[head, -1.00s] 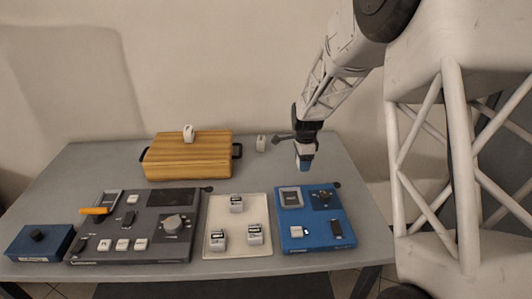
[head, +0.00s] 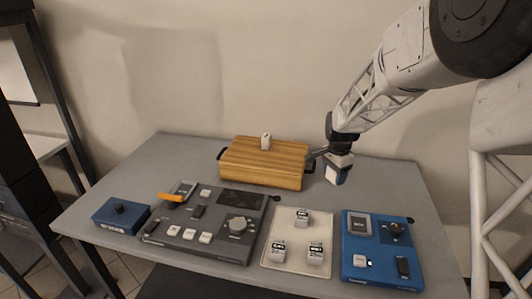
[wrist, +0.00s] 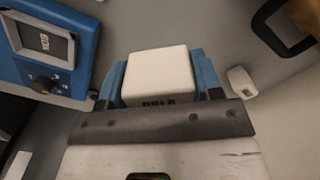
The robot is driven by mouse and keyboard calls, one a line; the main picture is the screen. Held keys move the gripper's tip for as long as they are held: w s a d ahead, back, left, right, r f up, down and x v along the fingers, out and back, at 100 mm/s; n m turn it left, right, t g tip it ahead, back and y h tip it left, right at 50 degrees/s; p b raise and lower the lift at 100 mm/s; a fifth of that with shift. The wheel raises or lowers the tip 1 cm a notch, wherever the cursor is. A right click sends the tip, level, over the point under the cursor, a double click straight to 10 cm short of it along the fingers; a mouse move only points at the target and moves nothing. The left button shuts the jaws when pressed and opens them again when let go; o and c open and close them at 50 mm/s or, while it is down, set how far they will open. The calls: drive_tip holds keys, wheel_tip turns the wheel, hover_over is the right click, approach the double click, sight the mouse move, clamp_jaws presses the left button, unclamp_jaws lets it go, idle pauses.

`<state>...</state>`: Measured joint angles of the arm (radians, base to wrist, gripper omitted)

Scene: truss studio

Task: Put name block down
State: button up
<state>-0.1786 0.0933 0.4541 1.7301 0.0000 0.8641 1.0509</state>
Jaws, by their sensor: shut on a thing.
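My gripper (head: 338,172) is over the back right part of the table, behind the blue panel and right of the wooden box. In the wrist view its blue fingers (wrist: 160,82) are shut on a white name block (wrist: 160,70). Dark lettering on the block is partly hidden by the gripper's edge. The block appears clear of the table.
The blue panel (head: 360,275) has a framed label plate (head: 359,225). A small white piece (wrist: 240,82) lies on the table near the box's handle (wrist: 283,30). A grey panel (head: 205,248) and blue box (head: 120,215) stand left.

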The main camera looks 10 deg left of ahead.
drive_tip(key=s+a+r+n, duration=0.2)
drive_tip(key=a+n, duration=0.3)
drive_tip(key=a, duration=0.4)
drive_tip(key=s+a+r+n, duration=0.3)
drive_tip(key=a+n, duration=0.2)
drive_tip(key=a, duration=0.5)
drive_tip(key=shift+s+a+r, duration=0.15)
drive_tip(key=shift+s+r, duration=0.05)
drive_tip(key=shift+s, duration=0.15)
hover_over(265, 157)
drive_tip(key=shift+w+f, duration=0.15)
drive_tip(key=shift+f, duration=0.6)
drive_tip(key=shift+f, duration=1.75)
drive_tip(key=shift+f, duration=0.1)
drive_tip(key=o, duration=0.9)
